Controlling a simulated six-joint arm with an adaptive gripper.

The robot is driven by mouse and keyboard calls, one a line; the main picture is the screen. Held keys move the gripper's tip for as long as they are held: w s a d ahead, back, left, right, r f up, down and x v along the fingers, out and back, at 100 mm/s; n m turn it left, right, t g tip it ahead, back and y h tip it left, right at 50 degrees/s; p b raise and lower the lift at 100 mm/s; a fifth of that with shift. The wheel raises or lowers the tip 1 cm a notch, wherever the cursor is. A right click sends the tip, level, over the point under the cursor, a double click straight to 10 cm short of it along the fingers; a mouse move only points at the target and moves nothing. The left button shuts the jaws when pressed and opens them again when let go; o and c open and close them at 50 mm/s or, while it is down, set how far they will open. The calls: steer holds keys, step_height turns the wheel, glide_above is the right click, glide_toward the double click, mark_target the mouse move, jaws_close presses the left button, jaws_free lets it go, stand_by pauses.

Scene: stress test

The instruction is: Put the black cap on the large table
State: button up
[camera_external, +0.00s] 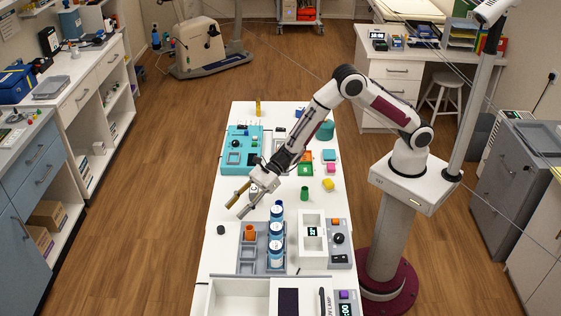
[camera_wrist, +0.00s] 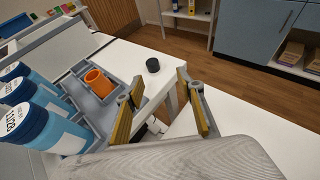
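The black cap (camera_external: 221,229) sits on the white surface of the long middle table (camera_external: 220,259), close to its left edge, left of the grey rack. It also shows in the wrist view (camera_wrist: 153,65), beyond my fingers near the table's edge. My gripper (camera_external: 238,208) is over the table, behind and slightly right of the cap in the outside view. In the wrist view my two yellow-padded fingers (camera_wrist: 160,98) are spread apart with nothing between them. The cap is apart from both fingers.
A grey rack (camera_external: 247,263) holds an orange cup (camera_external: 249,232) and blue-capped bottles (camera_external: 276,252), close to my gripper. A white device (camera_external: 312,238) stands right of it. A teal box (camera_external: 243,149) is at the back. Table space around the cap is clear.

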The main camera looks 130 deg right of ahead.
mark_target(222, 226)
steer(key=n+y, duration=0.1)
steer(key=w+d+r+n+y, duration=0.1)
steer(key=shift+g+y, duration=0.3)
steer(key=shift+g, duration=0.1)
stand_by(0.3)
steer(key=shift+x, duration=1.3)
steer(key=shift+a, duration=0.1)
steer(key=shift+w+a+f, duration=0.3)
steer(key=shift+w, duration=0.35)
steer(key=shift+w+a+f, duration=0.3)
steer(key=shift+w+a, duration=0.05)
steer(key=shift+w, duration=0.25)
steer(key=shift+x, duration=1.1)
